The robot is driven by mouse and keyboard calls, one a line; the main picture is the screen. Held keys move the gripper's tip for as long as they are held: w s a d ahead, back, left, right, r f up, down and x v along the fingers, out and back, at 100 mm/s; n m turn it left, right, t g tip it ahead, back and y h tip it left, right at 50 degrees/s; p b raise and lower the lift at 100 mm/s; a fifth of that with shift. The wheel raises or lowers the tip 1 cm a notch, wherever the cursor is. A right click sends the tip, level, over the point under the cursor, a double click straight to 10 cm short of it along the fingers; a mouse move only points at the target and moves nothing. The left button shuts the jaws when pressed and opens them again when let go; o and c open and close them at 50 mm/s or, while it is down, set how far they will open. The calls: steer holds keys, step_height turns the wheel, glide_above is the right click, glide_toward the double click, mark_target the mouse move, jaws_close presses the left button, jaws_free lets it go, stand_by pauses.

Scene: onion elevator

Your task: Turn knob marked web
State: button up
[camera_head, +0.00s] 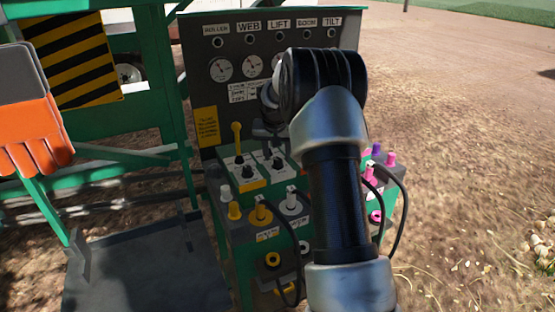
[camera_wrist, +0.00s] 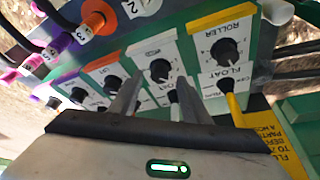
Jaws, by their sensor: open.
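A black knob (camera_wrist: 160,70) sits on a white plate beside the roller plate in the wrist view. Its label is too blurred to read surely. In the head view, a sign marked WEB (camera_head: 249,26) stands second from the left on the upright panel, and small black knobs (camera_head: 278,164) show on the green box below. My gripper (camera_wrist: 157,86) is open, its two fingers apart and pointing toward the white-plate knob. It looks empty, and I cannot tell whether it touches the knob. In the head view my arm partly hides the gripper and the panel.
Coloured plugs and black cables (camera_head: 402,200) crowd the box. A glove (camera_head: 32,120) is at left. Open dirt ground lies right.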

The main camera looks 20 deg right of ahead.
mark_target(278, 163)
steer(key=shift+x, duration=1.35)
steer(key=c, duration=1)
steer(key=shift+d+r+n+y+p, duration=0.15)
steer(key=shift+n+y+p, duration=0.15)
steer(key=shift+n, duration=0.5)
steer(key=shift+c, duration=0.2)
steer(key=shift+n+y, duration=0.3)
steer(key=shift+n, duration=0.5)
steer(key=o, duration=1)
steer(key=shift+o, duration=0.2)
